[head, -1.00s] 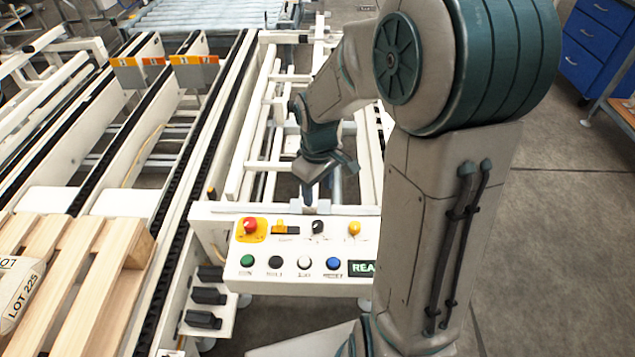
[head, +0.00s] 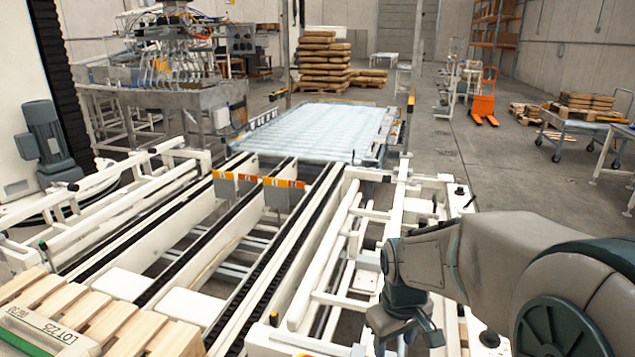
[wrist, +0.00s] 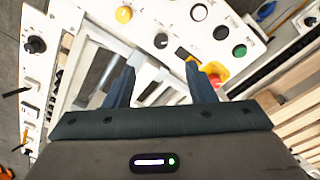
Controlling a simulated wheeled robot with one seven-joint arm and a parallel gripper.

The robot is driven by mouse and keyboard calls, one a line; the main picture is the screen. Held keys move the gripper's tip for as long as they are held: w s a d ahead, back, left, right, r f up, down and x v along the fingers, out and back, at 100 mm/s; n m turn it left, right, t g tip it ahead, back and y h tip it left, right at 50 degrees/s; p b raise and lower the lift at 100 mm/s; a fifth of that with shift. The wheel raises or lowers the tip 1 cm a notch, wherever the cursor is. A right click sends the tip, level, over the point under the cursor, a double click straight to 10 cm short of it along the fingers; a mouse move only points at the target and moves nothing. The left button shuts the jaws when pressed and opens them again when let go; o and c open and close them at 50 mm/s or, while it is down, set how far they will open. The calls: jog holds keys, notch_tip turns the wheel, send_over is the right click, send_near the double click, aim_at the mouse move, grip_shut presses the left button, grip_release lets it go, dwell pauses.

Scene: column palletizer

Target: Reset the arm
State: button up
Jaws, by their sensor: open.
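My gripper (wrist: 158,88) shows in the wrist view with its two blue fingers apart and nothing between them. Beyond the fingers is the white control panel (wrist: 222,12), with a yellow knob, black, white and green buttons, and a red stop button (wrist: 216,72) on a yellow base near the right finger. I cannot tell the exact gap to the panel. In the head view my gripper (head: 405,335) is low at the right of centre, above the white conveyor frame, and its fingertips are partly cut off. My arm reaches in from the lower right.
Chain conveyor rails run away to a roller table (head: 320,130). Stacked bags (head: 325,62) and an orange pallet jack (head: 485,100) stand behind.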

jog(key=s+r+m+t, duration=0.2)
jog(key=s+r+m, duration=0.2)
jog(key=s, duration=0.6)
jog(key=shift+s+r+m, duration=0.15)
jog(key=shift+r+m, duration=0.25)
jog(key=shift+r, duration=0.35)
